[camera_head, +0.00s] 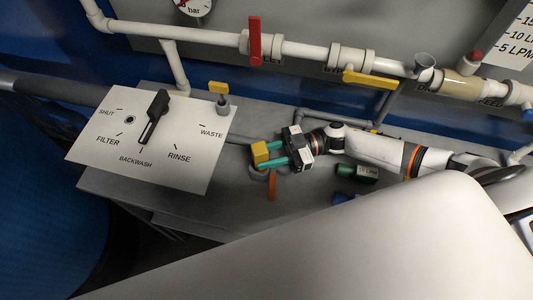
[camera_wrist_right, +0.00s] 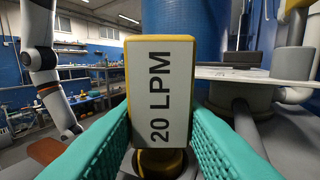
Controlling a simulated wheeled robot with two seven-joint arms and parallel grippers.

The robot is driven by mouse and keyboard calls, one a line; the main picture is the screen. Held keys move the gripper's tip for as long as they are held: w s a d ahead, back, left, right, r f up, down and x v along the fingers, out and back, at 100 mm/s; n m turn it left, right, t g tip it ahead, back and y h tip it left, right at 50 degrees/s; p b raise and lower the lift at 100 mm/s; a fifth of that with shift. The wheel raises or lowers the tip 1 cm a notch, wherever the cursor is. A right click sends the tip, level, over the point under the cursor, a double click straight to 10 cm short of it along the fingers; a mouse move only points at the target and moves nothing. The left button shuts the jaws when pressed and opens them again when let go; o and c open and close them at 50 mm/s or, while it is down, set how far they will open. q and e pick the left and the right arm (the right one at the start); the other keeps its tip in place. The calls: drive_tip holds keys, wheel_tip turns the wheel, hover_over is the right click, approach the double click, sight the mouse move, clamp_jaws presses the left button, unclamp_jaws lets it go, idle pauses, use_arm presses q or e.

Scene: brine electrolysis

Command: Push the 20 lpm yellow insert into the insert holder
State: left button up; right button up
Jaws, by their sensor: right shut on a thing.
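My right gripper (camera_head: 270,155) has teal fingers and is shut on the yellow insert (camera_head: 260,153). In the right wrist view the insert (camera_wrist_right: 160,90) stands upright between the fingers, its white face reading "20 LPM". Directly below it, a dark round part with a yellowish rim (camera_wrist_right: 160,163) shows in the right wrist view. The head view has a grey round edge (camera_head: 258,175) under the gripper, partly hidden; I cannot tell whether this is the insert holder or whether the insert touches it. My left gripper is not in view.
A green insert (camera_head: 357,172) and a partly hidden blue one (camera_head: 343,198) lie on the grey bench right of the gripper. A white valve panel (camera_head: 95,140) with a black lever (camera_head: 153,115) stands left. A red-brown handle (camera_head: 271,187) is just below. White pipes (camera_head: 305,48) run behind.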

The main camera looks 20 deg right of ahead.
drive_tip(key=shift+f, duration=0.4)
idle(0.6)
drive_tip(key=o, duration=1.1)
drive_tip(key=shift+d+f+b, duration=0.1)
drive_tip(key=shift+d+b, duration=0.3)
drive_tip(key=shift+d, duration=0.1)
drive_tip(key=d+b, duration=0.1)
drive_tip(key=d, duration=0.2)
drive_tip(key=d+b, duration=0.1)
drive_tip(key=d, duration=0.2)
drive_tip(key=d+b, duration=0.1)
drive_tip(key=d, duration=0.2)
drive_tip(key=shift+s+d+f, duration=0.1)
drive_tip(key=shift+s+d, duration=0.2)
drive_tip(key=shift+s, duration=0.05)
drive_tip(key=shift+d, duration=0.7)
